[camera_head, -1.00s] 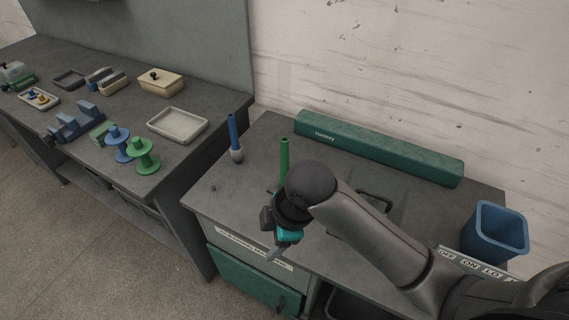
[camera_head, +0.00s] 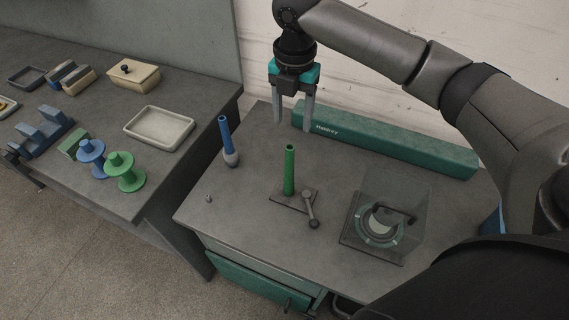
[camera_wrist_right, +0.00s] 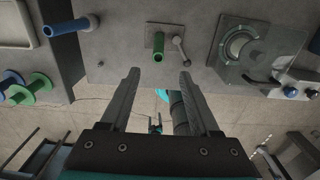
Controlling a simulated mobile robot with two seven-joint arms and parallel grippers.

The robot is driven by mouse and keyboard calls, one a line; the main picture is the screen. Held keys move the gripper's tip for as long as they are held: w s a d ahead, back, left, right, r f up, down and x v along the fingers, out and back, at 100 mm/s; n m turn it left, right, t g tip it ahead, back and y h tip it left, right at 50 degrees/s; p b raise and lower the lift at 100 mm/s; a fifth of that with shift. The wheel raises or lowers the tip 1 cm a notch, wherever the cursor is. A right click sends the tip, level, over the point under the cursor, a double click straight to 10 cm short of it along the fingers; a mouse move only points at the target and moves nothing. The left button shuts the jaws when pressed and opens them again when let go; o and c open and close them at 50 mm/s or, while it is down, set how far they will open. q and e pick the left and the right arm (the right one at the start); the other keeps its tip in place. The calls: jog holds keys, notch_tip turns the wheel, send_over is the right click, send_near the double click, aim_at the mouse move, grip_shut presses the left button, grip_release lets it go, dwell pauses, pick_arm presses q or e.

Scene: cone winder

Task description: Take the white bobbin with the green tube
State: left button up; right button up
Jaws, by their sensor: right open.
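The green tube (camera_head: 289,170) stands upright on a small dark plate with a lever (camera_head: 310,207) on the right bench. It also shows in the right wrist view (camera_wrist_right: 158,48), ahead of the fingers. I cannot make out a white bobbin on it or elsewhere; only a pale disc (camera_head: 378,225) shows in the ring of the clear-covered device. My right gripper (camera_head: 293,126) is open and empty, fingers pointing down, above and behind the tube's top in the head view. It does not touch the tube. My left gripper is out of view.
A blue tube with a grey lower end (camera_head: 225,140) stands to the left. A long green box (camera_head: 385,140) lies along the wall. On the left bench are green (camera_head: 125,172) and blue (camera_head: 90,152) spools and a pale tray (camera_head: 160,127).

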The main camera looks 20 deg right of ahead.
send_over(292, 148)
notch_tip(292, 148, down, 4)
jog(key=shift+s+f, duration=0.1)
jog(key=shift+s, duration=0.05)
notch_tip(292, 148, down, 4)
jog(key=shift+b, duration=0.35)
jog(key=shift+f, duration=0.45)
jog(key=f, duration=0.5)
jog(key=shift+w+a, duration=0.15)
jog(key=shift+w, duration=0.2)
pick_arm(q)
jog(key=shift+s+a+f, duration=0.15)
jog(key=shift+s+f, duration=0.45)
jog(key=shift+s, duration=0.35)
pick_arm(e)
jog(key=shift+c, duration=0.3)
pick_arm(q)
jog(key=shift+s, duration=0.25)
pick_arm(e)
jog(key=shift+r, duration=0.1)
grip_shut()
